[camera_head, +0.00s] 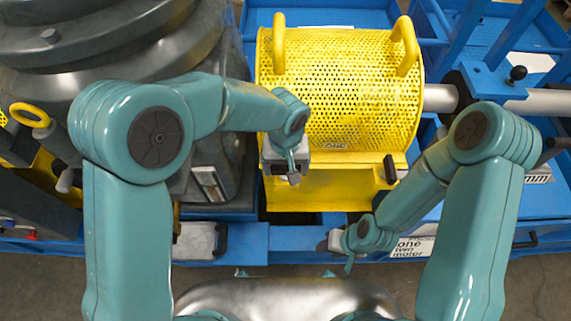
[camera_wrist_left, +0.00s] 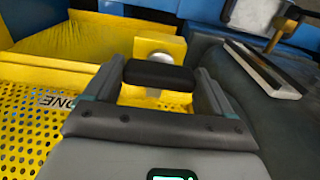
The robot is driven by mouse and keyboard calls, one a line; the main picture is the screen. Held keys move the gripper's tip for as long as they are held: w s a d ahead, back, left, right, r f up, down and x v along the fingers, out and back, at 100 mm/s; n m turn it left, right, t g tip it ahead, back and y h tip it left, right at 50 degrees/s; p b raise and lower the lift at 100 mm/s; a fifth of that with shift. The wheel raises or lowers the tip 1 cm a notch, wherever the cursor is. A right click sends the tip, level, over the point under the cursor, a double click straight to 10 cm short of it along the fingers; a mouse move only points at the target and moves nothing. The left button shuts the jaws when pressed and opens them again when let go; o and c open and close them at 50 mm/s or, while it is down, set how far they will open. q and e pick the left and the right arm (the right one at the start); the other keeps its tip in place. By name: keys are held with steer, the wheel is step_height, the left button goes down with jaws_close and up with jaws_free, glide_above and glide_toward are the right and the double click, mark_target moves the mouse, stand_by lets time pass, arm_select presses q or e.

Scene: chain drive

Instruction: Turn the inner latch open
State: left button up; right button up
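The yellow perforated guard (camera_head: 345,85) lies across the middle of the head view. My left gripper (camera_head: 291,172) is at the left of its front ledge and hides the latch there in that view. In the left wrist view the inner latch (camera_wrist_left: 158,74) is a black bar in front of a round silver pin. The left gripper's fingers (camera_wrist_left: 158,82) stand at the bar's two ends and appear to touch both, so it looks shut on the bar. A second black latch (camera_head: 390,168) sits at the ledge's right. My right gripper (camera_head: 338,240) is low in front; its fingers are unclear.
A large grey machine housing (camera_head: 130,60) stands close on the left. A metal shaft (camera_head: 440,98) leaves the guard on the right. A blue frame (camera_head: 285,235) runs along the front. Two yellow handles (camera_head: 279,45) rise from the guard.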

arm_select(q)
steer(key=shift+m, duration=0.3)
steer(key=m, duration=0.3)
steer(key=shift+w+r+m+b, duration=0.1)
steer(key=shift+m+b, duration=0.2)
steer(key=shift+b, duration=0.05)
steer(key=m, duration=0.4)
steer(key=shift+r+m, duration=0.1)
steer(key=shift+m, duration=0.2)
steer(key=m, duration=0.4)
steer(key=shift+m+p, duration=0.65)
steer(key=shift+m, duration=1.85)
steer(key=shift+w, duration=0.1)
steer(key=o, duration=0.9)
steer(key=shift+c, duration=0.2)
steer(key=shift+r, duration=0.1)
